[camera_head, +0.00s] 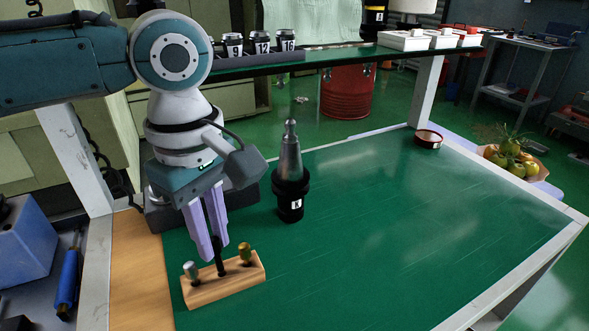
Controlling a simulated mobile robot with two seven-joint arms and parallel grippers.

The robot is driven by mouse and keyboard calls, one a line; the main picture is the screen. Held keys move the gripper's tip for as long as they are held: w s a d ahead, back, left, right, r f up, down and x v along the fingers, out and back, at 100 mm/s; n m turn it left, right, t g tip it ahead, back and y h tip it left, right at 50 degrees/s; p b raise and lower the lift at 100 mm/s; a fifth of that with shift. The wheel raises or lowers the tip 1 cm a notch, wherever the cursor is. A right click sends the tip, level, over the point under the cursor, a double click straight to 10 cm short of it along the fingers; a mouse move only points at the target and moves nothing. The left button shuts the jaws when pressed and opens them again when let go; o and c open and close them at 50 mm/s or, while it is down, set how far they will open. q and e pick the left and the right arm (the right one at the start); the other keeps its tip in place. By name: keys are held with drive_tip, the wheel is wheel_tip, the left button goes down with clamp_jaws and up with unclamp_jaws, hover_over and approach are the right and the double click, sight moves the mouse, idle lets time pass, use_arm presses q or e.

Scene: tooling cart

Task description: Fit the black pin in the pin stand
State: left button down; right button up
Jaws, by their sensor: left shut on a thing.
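The wooden pin stand (235,283) lies on the green cart top at the lower left. A silver pin (190,270) stands at its left end and a brass pin (245,252) at its right end. My left gripper (218,250) points down over the stand's middle, its lilac fingers shut on the black pin (220,268). The black pin is upright, with its lower end at the middle of the stand. I cannot tell how deep it sits in a hole. The fingers hide its upper part. My right gripper is not in view.
A black and silver tool holder (290,185) stands behind the stand, to the right of my left gripper. A round red-rimmed tin (428,139) is at the far right. A shelf with numbered holders (260,43) spans the back. The cart top's middle and right are clear.

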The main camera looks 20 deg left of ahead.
use_arm(q)
drive_tip(key=shift+f, duration=0.95)
idle(0.9)
idle(0.3)
drive_tip(key=c, duration=0.8)
unclamp_jaws()
drive_tip(key=shift+o, duration=0.2)
drive_tip(key=shift+r, duration=0.1)
